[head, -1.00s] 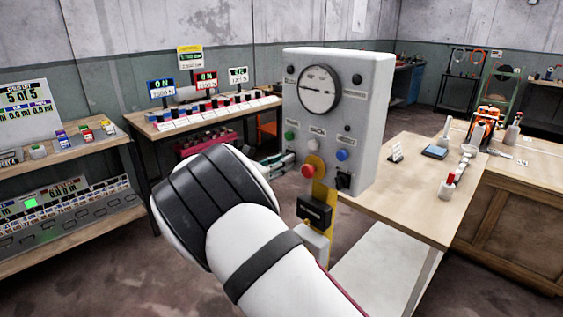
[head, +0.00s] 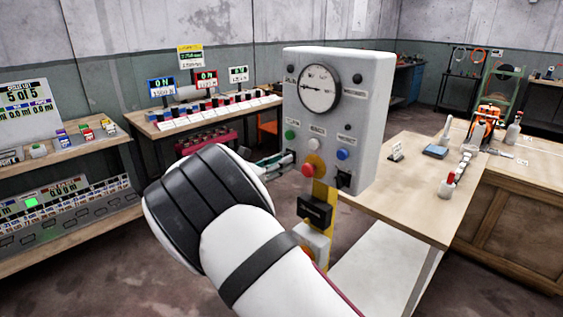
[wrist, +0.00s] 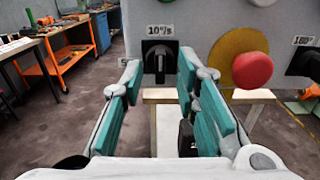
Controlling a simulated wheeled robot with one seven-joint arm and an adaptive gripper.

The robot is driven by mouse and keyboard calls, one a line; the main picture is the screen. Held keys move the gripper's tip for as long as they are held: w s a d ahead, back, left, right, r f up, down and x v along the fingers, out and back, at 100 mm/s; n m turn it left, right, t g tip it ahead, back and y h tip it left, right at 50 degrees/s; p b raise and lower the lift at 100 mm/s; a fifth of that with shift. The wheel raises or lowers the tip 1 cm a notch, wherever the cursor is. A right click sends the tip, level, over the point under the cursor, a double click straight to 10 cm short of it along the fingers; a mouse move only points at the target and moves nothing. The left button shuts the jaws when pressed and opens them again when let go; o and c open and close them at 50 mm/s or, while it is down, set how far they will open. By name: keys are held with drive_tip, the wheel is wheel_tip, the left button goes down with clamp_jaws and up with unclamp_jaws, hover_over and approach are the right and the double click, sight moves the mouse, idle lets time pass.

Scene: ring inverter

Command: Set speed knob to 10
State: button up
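The grey control box (head: 360,120) stands upright in the middle of the head view, with a round gauge near its top. In the wrist view, a black knob (wrist: 158,60) sits under a label reading 10°/s. A second black knob (wrist: 303,62) shows at the right edge by a label that seems to read 180°. My gripper (wrist: 160,78) is open and empty, its teal fingers on either side of the first knob in the picture. Contact cannot be told. In the head view my gripper (head: 280,162) is at the box's lower left, where its fingers and arm hide the first knob.
A red mushroom button (wrist: 251,70) on a yellow disc lies just right of the fingers. Green (head: 290,135) and blue (head: 343,155) buttons are higher on the box. A wooden table (head: 405,205) stands at the right. An orange cart (wrist: 62,55) is at the back left.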

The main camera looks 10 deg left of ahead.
drive_tip(key=v, duration=1)
drive_tip(key=shift+s+a, duration=0.2)
drive_tip(key=shift+s, duration=0.05)
